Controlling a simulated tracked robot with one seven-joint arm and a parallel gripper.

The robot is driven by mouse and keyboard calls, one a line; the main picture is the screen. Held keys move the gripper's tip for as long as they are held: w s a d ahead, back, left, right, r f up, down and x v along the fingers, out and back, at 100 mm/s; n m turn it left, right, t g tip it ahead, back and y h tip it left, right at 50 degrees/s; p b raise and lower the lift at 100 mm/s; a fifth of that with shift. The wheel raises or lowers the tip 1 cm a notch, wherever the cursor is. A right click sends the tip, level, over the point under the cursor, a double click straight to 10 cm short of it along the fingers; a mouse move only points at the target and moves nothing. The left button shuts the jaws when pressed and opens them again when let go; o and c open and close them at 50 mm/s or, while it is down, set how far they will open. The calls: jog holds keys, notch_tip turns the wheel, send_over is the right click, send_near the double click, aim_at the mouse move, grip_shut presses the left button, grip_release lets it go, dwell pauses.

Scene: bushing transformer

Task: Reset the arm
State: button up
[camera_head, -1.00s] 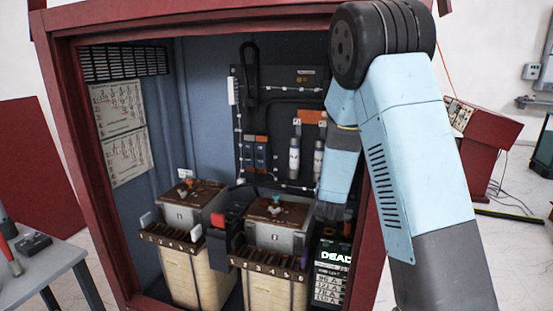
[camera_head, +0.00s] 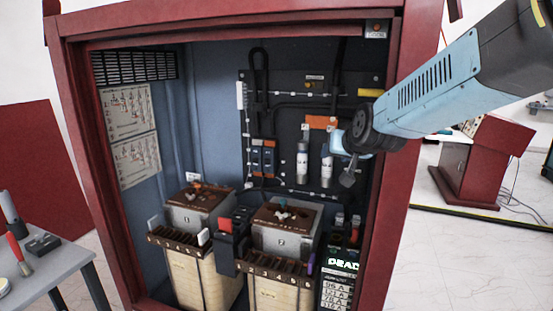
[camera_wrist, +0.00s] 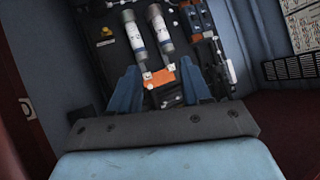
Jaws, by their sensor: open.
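My gripper (camera_wrist: 160,76) shows in the wrist view as two blue fingers set apart, with nothing held between them. Beyond them are an orange block (camera_wrist: 162,78) and two white cylinders (camera_wrist: 134,36), which appear upside down there. In the head view my arm comes in from the upper right, and my gripper (camera_head: 349,178) is small and partly hidden by the wrist, at the right side of the cabinet opening. The two white cylinders (camera_head: 302,160) on the dark panel are to its left. I cannot tell the gap between gripper and panel.
The red cabinet frame (camera_head: 398,190) stands close beside my arm. Two transformers (camera_head: 200,275) with terminal strips stand at the cabinet bottom, with a display box (camera_head: 340,285) to their right. A grey table (camera_head: 60,270) holding tools is at the left.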

jog(key=s+d+r+n+g, duration=0.1)
jog(key=s+r, duration=0.1)
jog(key=s, duration=0.5)
jog(key=s+r+n+g, duration=0.1)
jog(key=s+r, duration=0.1)
jog(key=s, duration=0.4)
jog(key=s+d+f+g+h, duration=0.1)
jog(key=s+d+f+g, duration=0.1)
jog(key=s, duration=0.4)
jog(key=s+d+f+m+g+h, duration=0.1)
jog(key=s+d+f, duration=0.3)
jog(key=s+d, duration=0.1)
jog(key=shift+s+g, duration=0.4)
jog(key=shift+s, duration=0.25)
jog(key=shift+a, duration=0.1)
dwell(1.0)
